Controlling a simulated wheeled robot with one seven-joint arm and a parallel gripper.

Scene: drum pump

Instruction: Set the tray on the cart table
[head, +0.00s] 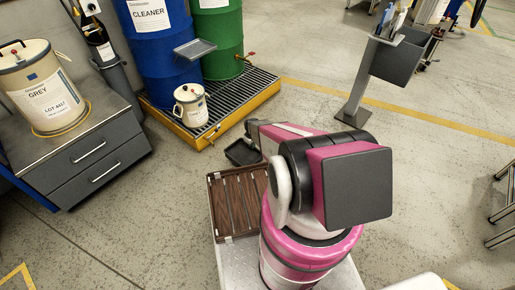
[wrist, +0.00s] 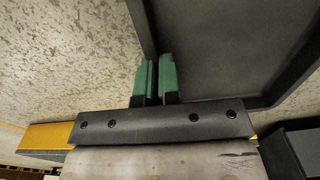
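A dark grey tray (head: 243,152) with raised walls shows just beyond the end of my arm in the head view. In the wrist view the tray (wrist: 225,45) fills the upper right. My gripper (wrist: 156,78) has its two green fingers close together, one on each side of the tray's wall, so it is shut on that wall. In the head view my arm hides the fingers and part of the tray. A grey-topped drawer unit (head: 98,128) stands at the left; I cannot tell whether it is the cart table.
A cream pail labelled GREY (head: 40,85) stands on the drawer unit. Blue (head: 158,50) and green (head: 218,45) drums and a small cream pail (head: 190,104) stand on a yellow-edged grated pallet (head: 225,112). A grey stand (head: 355,90) is at the back right. Open floor lies between.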

